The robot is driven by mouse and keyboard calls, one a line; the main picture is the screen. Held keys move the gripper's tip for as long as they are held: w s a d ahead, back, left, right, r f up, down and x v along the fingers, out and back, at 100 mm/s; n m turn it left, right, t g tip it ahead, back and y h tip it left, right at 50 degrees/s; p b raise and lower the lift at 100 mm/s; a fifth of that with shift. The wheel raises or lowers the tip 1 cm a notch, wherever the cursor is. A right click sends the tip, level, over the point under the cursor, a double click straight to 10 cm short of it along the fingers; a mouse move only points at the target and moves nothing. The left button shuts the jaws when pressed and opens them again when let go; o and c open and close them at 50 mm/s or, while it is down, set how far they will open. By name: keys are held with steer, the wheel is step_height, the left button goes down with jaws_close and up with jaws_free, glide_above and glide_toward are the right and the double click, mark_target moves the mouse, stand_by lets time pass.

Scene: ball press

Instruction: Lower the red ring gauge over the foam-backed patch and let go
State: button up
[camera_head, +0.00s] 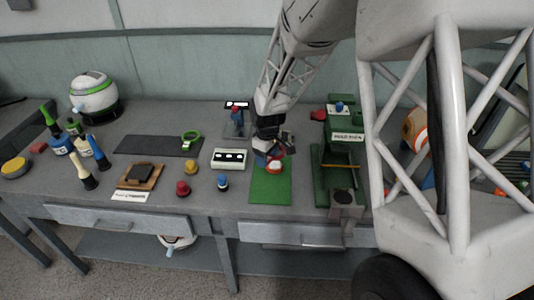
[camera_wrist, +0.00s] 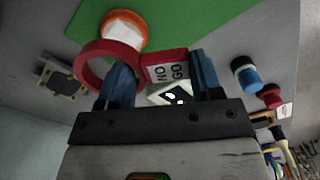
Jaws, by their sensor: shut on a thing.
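My gripper (camera_head: 270,151) is above the far part of the green mat (camera_head: 270,188). In the wrist view its blue fingers (camera_wrist: 160,72) are shut on the red "NO GO" tag of the red ring gauge (camera_wrist: 138,64). The ring sticks out to the left of the tag. A round orange-and-white piece (camera_wrist: 125,30), which looks like the foam-backed patch, lies just beyond the ring and is partly overlapped by its rim in this view.
Blue (camera_head: 223,183) and red (camera_head: 183,188) knobbed pieces stand nearby. The green press (camera_head: 323,180) stands close on the right.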

steer(key=shift+f, duration=2.45)
steer(key=shift+f, duration=0.25)
stand_by(0.5)
steer(key=o, duration=1.1)
steer(key=shift+c, duration=0.2)
steer(key=shift+r, duration=0.15)
steer(key=shift+r, duration=3.7)
